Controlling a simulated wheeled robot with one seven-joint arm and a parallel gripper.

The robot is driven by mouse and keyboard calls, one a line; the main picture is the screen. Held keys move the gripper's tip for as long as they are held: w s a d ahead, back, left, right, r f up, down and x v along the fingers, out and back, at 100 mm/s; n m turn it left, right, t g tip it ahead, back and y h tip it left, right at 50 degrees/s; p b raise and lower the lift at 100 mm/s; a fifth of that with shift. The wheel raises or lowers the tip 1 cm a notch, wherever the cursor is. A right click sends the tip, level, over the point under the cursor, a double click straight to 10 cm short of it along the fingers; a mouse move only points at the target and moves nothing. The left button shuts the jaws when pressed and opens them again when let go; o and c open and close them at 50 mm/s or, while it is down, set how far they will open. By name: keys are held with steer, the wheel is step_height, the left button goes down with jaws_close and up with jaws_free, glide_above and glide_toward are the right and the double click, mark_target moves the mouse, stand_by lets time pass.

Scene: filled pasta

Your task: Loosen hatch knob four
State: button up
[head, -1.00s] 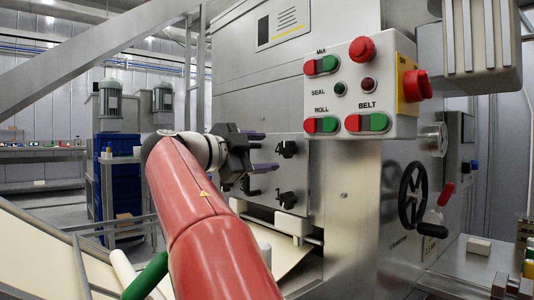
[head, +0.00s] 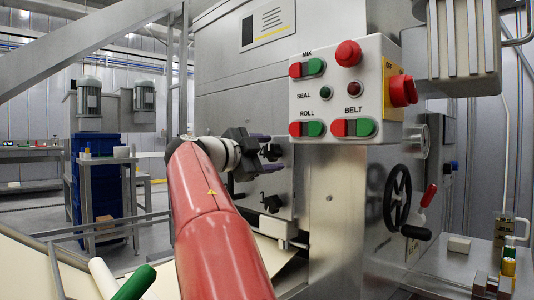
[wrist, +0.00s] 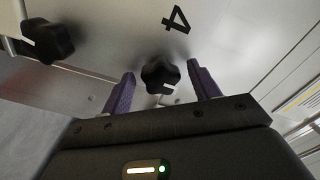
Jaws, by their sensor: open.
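Hatch knob four (wrist: 160,75) is a black lobed knob on a pale metal panel, with a black "4" (wrist: 176,19) printed beside it in the wrist view. My gripper (wrist: 162,70) is open, with one purple finger on each side of this knob. Gaps show between the knob and both fingers. In the head view the knob (head: 272,152) is at the tips of my gripper (head: 268,152), partly crowded by the fingers. How deep the knob sits between the fingers is hard to tell.
A second black knob (wrist: 48,40) is on the same panel, and shows below in the head view (head: 271,200). A control box (head: 345,95) with red and green buttons juts out at upper right. A black handwheel (head: 397,197) is further right.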

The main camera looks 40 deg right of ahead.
steer(key=c, duration=1)
steer(key=shift+o, duration=0.2)
